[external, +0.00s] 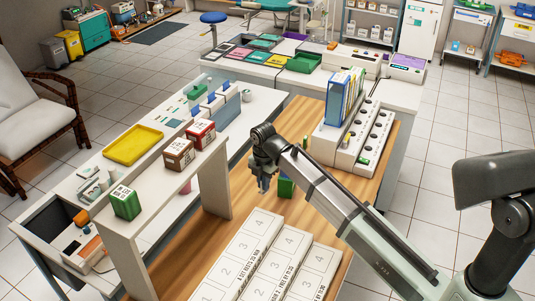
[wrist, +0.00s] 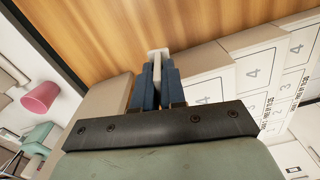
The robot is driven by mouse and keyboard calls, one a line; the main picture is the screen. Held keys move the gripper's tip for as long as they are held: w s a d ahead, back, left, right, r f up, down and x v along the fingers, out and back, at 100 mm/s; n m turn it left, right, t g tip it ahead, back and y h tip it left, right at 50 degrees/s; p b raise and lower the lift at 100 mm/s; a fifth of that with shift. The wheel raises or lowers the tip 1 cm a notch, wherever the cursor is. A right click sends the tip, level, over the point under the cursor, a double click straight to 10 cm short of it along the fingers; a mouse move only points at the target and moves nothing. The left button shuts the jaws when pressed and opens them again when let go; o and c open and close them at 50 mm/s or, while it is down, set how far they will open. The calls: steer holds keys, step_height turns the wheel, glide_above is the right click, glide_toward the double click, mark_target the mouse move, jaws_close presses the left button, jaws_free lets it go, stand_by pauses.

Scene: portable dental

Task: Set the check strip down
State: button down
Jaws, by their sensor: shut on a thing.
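My gripper (external: 264,184) hangs over the wooden table top (external: 300,120), near the far end of the white numbered boards (external: 262,228). In the wrist view my gripper (wrist: 157,80) has its blue fingers shut on a narrow off-white piece, seemingly the check strip (wrist: 158,54). The strip's end sticks out a little past the fingertips, with bare wood beyond. The boards, with cells marked 4 at this end, also show at right in the wrist view (wrist: 255,70). I cannot make out the strip in the external view, nor whether it touches anything.
A green block (external: 286,188) stands close to my gripper's right. A white shelf (external: 150,180) at left carries several small boxes. White racks with dark round holes (external: 362,140) and upright folders (external: 343,95) stand at the table's far right. Bare wood lies between.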

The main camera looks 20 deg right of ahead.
step_height(320, 180, up, 9)
steer(key=shift+f, duration=0.1)
steer(key=w+d+n, duration=0.1)
steer(key=w+d, duration=0.8)
steer(key=d, duration=0.4)
steer(key=w+d+n, duration=0.1)
steer(key=w+d, duration=0.7)
steer(key=d, duration=0.4)
steer(key=shift+d+f, duration=0.2)
steer(key=shift+f, duration=10.35)
steer(key=shift+f, duration=0.1)
steer(key=c, duration=1.7)
jaws_free()
steer(key=shift+f, duration=0.1)
steer(key=o, duration=0.5)
